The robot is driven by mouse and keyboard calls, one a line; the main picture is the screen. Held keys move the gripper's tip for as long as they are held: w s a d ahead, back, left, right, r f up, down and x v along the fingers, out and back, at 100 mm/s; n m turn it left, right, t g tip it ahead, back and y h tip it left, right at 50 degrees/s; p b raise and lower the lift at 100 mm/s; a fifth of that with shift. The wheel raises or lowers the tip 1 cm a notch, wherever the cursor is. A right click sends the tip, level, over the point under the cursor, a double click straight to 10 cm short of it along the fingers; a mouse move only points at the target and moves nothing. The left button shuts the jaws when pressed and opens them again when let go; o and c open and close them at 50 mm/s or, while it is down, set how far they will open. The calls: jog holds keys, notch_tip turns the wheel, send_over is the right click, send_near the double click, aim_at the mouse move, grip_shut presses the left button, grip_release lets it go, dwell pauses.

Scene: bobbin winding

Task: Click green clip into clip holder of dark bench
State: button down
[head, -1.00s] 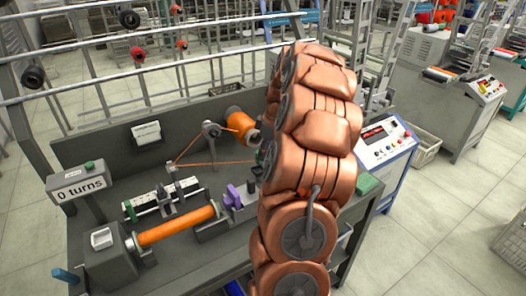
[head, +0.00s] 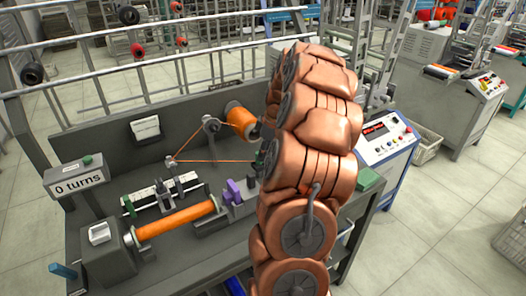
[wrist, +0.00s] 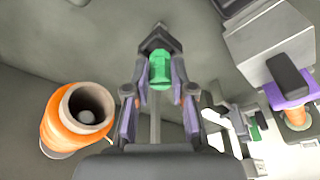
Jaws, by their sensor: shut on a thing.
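In the wrist view a green clip (wrist: 160,70) sits between the fingertips of my gripper (wrist: 159,85), which is shut on it. A dark pointed piece (wrist: 157,40) is right beyond the clip; I cannot tell whether it is the clip holder or whether the clip touches it. In the head view my copper-coloured arm hides most of the gripper, and only a small bit of green shows at its left edge. The dark bench (head: 120,160) has a back panel and carries the winding parts.
An orange thread spool (head: 242,120) stands left of my arm; it also shows in the wrist view (wrist: 62,128). An orange roller (head: 175,220), a purple part (head: 233,190) and a "0 turns" display (head: 77,184) are on the bench. A control box (head: 388,140) stands right.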

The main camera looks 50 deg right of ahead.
jog(key=shift+b+x, duration=0.45)
jog(key=shift+x, duration=0.35)
jog(key=shift+s+d+r, duration=0.1)
jog(key=shift+s+d, duration=0.05)
jog(key=c, duration=0.9)
grip_release()
jog(key=shift+r, duration=0.1)
jog(key=v, duration=1.1)
jog(key=shift+s+r, duration=0.15)
jog(key=shift+r, duration=0.2)
